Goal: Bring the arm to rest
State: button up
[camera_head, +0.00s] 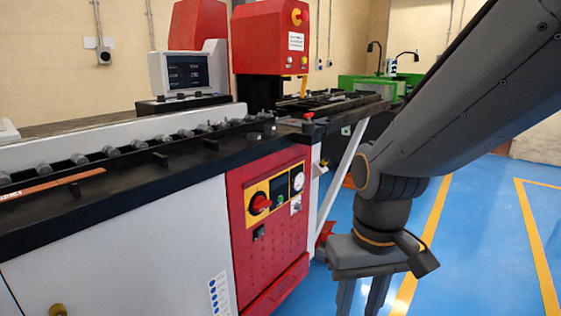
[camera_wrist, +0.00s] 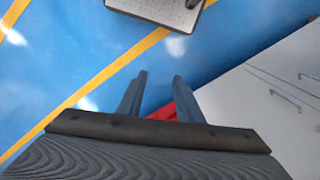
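My gripper (camera_head: 362,298) hangs down at the end of my arm on the right of the head view, in front of the bending machine's right side and above the blue floor. Its lower end is cut off by the frame edge. In the wrist view my gripper (camera_wrist: 158,88) shows two grey fingers that stand apart with nothing between them but floor and a bit of red. The busbar bender (camera_head: 270,230) has a white body and a red front panel. A copper-coloured bar (camera_head: 50,186) lies on its black top at the far left.
A screen (camera_head: 186,72) and a red press head (camera_head: 270,38) stand on the machine. A green machine (camera_head: 370,87) is behind. White cabinet fronts (camera_wrist: 280,85) lie right of my fingers in the wrist view. Blue floor (camera_head: 480,240) with yellow lines is open to the right.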

jog(key=d+r+m+p, duration=0.1)
jog(key=d+r+p, duration=0.5)
jog(key=p, duration=0.4)
jog(key=shift+s+d+m+p, duration=0.2)
jog(key=shift+s+m+p, duration=0.05)
jog(key=shift+m+p, duration=0.15)
